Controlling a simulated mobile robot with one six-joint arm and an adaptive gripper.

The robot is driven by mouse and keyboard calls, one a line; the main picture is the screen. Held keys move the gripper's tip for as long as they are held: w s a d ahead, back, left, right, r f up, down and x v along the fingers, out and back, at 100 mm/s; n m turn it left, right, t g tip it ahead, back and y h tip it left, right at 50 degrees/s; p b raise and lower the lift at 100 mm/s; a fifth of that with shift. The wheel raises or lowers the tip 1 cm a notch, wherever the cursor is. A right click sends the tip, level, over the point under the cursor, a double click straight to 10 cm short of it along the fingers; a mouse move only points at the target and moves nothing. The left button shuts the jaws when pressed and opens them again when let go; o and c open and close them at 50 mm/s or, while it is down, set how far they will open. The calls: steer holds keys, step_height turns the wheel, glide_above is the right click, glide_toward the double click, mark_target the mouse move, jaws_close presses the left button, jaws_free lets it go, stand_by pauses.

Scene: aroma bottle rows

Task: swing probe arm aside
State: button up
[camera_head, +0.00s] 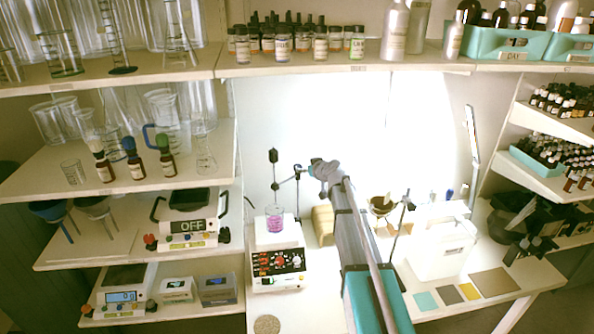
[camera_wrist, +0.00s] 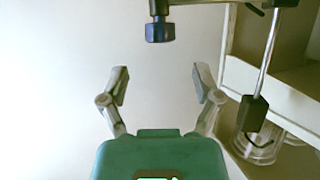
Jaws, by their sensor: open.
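The probe arm (camera_head: 287,182) is a thin dark bar with black clamps on an upright rod, above the purple-liquid beaker (camera_head: 275,226) in the head view. The beaker stands on the white hotplate stirrer (camera_head: 278,283). My gripper (camera_head: 318,168) is just right of the probe arm's right end; my arm hides part of the bench behind it. In the wrist view my gripper (camera_wrist: 160,75) is open and empty. A dark blue knob (camera_wrist: 160,31) shows ahead, in line with the gap between the fingers. A slanted rod with a black end piece (camera_wrist: 252,113) is at right.
Left shelves (camera_head: 130,175) hold glassware, dropper bottles and scales. A shelf of bottles (camera_head: 350,68) spans above my gripper. A second small stand (camera_head: 402,210) and a white box (camera_head: 440,250) are right of my arm. Glassware (camera_wrist: 258,147) shows at the wrist view's right.

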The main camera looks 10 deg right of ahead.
mark_target(298, 166)
steer(key=b+x, duration=0.2)
steer(key=x, duration=0.4)
steer(key=shift+w+a+f, duration=0.15)
steer(key=shift+w, duration=0.2)
jaws_close()
